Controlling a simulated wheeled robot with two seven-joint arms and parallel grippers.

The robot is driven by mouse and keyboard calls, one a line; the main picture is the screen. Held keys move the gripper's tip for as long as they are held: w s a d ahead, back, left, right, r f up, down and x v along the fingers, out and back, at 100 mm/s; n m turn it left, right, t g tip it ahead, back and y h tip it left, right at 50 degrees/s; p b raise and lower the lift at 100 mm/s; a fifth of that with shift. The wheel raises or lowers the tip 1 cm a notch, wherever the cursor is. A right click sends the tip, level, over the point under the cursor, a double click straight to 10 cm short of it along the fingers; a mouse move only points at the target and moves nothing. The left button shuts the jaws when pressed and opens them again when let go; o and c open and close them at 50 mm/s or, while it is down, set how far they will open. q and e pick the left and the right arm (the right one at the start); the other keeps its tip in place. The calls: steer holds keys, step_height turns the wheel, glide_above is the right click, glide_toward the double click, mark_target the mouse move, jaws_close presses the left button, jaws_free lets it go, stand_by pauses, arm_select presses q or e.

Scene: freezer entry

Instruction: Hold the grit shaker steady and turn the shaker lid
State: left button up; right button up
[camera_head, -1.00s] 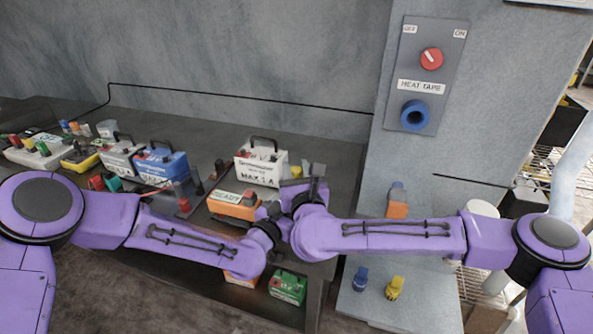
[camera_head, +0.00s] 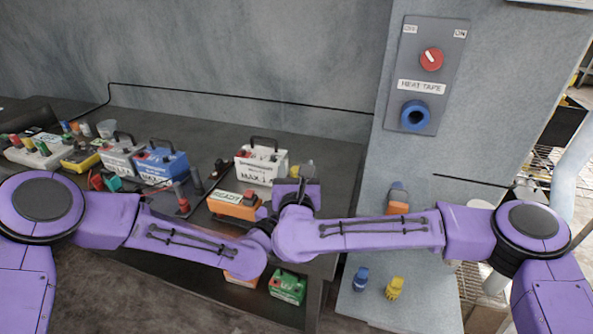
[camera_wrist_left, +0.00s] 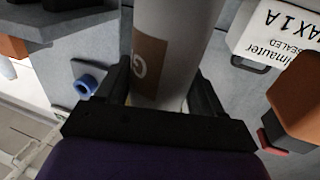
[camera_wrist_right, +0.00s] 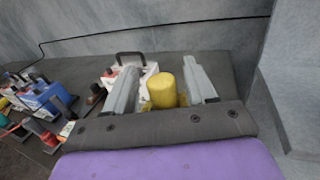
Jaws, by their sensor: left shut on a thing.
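The grit shaker (camera_wrist_left: 175,45) is a grey cylinder with a brown label bearing a letter G. It fills the middle of the left wrist view, between the fingers of my left gripper (camera_wrist_left: 160,88), which is shut on it. In the right wrist view a yellow cylinder, apparently the shaker lid (camera_wrist_right: 162,91), stands between the two grey fingers of my right gripper (camera_wrist_right: 163,85). Narrow gaps show beside it, so the gripper looks open around it. In the head view both grippers meet in front of the white box, and my right wrist hides most of the shaker.
A white box (camera_head: 258,166) marked MAX 1 A and an orange box (camera_head: 233,205) stand close by on the dark bench (camera_head: 205,145). A blue box (camera_head: 160,164) is farther left. A grey post with a heat tape switch panel (camera_head: 425,75) rises at the right.

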steer(key=s, duration=1.2)
steer(key=w+d+n+g+y, duration=0.35)
steer(key=d+n+y, duration=0.3)
steer(key=y, duration=0.35)
steer(key=shift+n+y, duration=0.3)
steer(key=shift+n, duration=0.05)
steer(key=x, duration=1.2)
steer(key=shift+w+a+f, duration=0.15)
steer(key=shift+w+a, duration=0.1)
steer(key=shift+a, duration=0.05)
